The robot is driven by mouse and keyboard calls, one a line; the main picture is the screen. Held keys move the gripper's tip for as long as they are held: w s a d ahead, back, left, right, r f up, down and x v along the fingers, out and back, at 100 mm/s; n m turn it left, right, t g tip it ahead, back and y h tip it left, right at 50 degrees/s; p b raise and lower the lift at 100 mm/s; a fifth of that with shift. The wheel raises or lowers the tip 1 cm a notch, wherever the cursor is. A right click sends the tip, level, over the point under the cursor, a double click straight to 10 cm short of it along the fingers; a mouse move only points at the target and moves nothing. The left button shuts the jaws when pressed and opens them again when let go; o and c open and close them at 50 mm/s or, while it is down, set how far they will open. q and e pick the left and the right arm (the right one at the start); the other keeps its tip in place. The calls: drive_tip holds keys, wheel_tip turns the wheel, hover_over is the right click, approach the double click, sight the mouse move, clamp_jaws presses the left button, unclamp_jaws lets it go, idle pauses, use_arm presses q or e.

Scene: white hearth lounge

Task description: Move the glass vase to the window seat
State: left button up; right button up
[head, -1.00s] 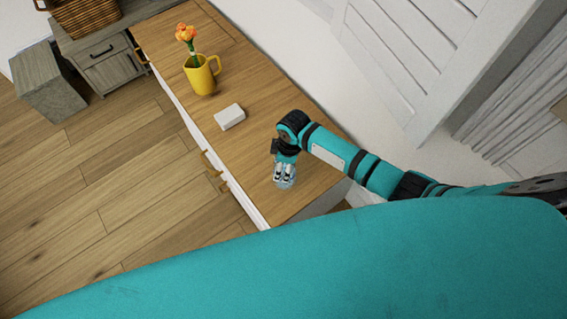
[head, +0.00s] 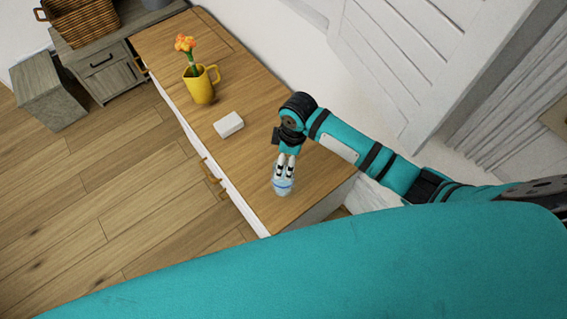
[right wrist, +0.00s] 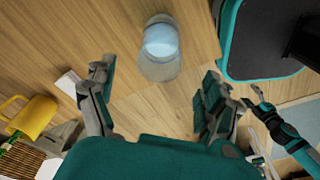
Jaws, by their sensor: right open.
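The glass vase (head: 283,188), clear with a pale blue part, stands on the near end of the wooden cabinet top. It also shows in the right wrist view (right wrist: 160,62). My right gripper (head: 286,163) is at the vase, its fingers overlapping it in the head view. In the right wrist view the gripper (right wrist: 155,80) is open, with the vase ahead of and between the spread fingertips; I see no finger touching it. Part of my left arm, with what looks like its gripper (right wrist: 260,103), shows small at the right. I cannot identify the window seat.
On the cabinet top (head: 255,95) are a small white box (head: 229,124) and a yellow jug (head: 201,88) with orange flowers. A wicker basket (head: 80,20) sits on a grey cabinet at the back left. White panelled shutters (head: 405,60) stand at right. The floor at left is clear.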

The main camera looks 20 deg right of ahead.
drive_tip(key=shift+d+r, duration=0.15)
drive_tip(key=shift+r, duration=1.05)
drive_tip(key=shift+s, duration=0.1)
